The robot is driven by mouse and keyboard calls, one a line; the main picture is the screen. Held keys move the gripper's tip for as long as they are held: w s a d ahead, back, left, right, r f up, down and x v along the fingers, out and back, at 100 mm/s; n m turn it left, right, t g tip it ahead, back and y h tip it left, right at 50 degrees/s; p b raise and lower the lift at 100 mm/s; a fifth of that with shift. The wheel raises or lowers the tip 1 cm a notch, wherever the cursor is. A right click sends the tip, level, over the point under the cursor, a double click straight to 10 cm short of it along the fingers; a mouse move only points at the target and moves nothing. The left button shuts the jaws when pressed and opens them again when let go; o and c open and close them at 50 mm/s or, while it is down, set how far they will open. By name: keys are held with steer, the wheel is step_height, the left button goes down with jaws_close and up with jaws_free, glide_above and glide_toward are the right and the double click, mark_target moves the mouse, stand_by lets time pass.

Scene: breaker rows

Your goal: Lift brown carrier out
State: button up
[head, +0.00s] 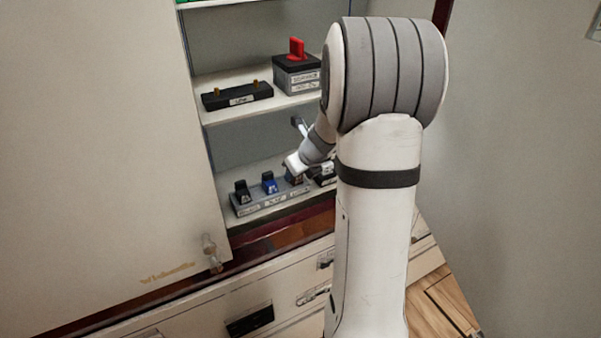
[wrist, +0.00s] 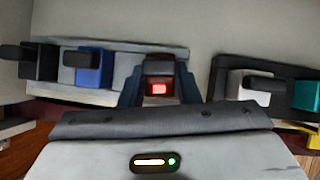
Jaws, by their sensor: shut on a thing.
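The brown carrier (wrist: 160,66) is between the two dark fingers of my gripper (wrist: 159,78) in the wrist view, at the right end of a grey base (wrist: 120,47). A small red patch shows on its near face. My gripper is shut on it. In the head view my gripper (head: 294,172) reaches into the lower shelf, at the right end of the same grey base (head: 262,203), and mostly hides the carrier. I cannot tell whether the carrier is fully seated or slightly raised.
A black carrier (wrist: 40,62) and a blue carrier (wrist: 94,67) stand left of it on the grey base. To the right, a black base (wrist: 228,80) holds a white carrier (wrist: 250,88) and a teal one (wrist: 306,95). A shelf (head: 225,114) above holds a red-handled box (head: 297,76).

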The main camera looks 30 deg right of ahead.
steer(key=shift+w+r, duration=0.1)
steer(key=shift+r, duration=0.5)
step_height(320, 180, up, 3)
steer(key=shift+f+p, duration=0.2)
steer(key=shift+p, duration=0.15)
jaws_close()
steer(key=s+d+b, duration=0.4)
steer(key=s, duration=1.4)
steer(key=shift+w+r+p, duration=0.15)
steer(key=shift+r+p, duration=2.2)
steer(key=shift+p, duration=0.35)
